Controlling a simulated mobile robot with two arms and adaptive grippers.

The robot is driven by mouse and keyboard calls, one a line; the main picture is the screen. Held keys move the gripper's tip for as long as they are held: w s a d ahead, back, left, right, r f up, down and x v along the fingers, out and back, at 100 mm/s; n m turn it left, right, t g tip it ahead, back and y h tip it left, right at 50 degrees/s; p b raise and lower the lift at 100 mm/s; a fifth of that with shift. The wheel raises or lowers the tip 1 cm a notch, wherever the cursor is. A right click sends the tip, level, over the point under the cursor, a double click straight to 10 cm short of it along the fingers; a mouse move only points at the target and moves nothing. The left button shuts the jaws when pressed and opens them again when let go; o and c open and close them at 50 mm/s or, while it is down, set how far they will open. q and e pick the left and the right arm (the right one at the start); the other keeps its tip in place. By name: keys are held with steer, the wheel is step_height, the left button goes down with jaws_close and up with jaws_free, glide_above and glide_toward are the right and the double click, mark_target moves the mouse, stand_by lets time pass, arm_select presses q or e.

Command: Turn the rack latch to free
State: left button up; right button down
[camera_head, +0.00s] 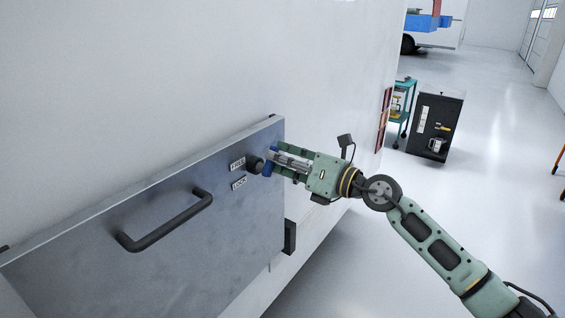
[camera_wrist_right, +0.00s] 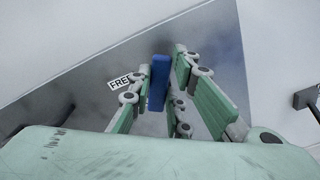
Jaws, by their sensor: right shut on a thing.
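The rack latch shows in the head view as a dark round hub (camera_head: 254,164) with a blue handle (camera_head: 267,169), near the right end of a grey metal panel. The FREE label (camera_head: 237,164) is up and left of the hub, and the LOCK label (camera_head: 239,184) is below it. My right gripper (camera_head: 271,161) reaches in from the right and is shut on the blue handle. In the right wrist view the blue handle (camera_wrist_right: 158,83) stands between the fingers (camera_wrist_right: 161,85), close to the FREE label (camera_wrist_right: 120,82). The LOCK label is hidden there. My left gripper is not in view.
The grey panel (camera_head: 210,250) carries a dark bar handle (camera_head: 165,225) left of the latch. A dark bracket (camera_head: 290,237) sits at its lower right. A black cabinet (camera_head: 436,125) and a teal cart (camera_head: 401,105) stand farther back.

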steer(key=n, duration=0.2)
steer(key=s+n+b, duration=0.1)
steer(key=n, duration=0.1)
steer(key=a+n+b, duration=0.1)
steer(key=n, duration=0.1)
steer(key=shift+s+r, duration=0.15)
steer(key=shift+s, duration=0.15)
stand_by(0.4)
steer(key=c, duration=1.6)
jaws_free()
steer(key=shift+a, duration=0.1)
steer(key=shift+c, duration=0.2)
steer(key=shift+r, duration=0.1)
steer(key=v, duration=1.2)
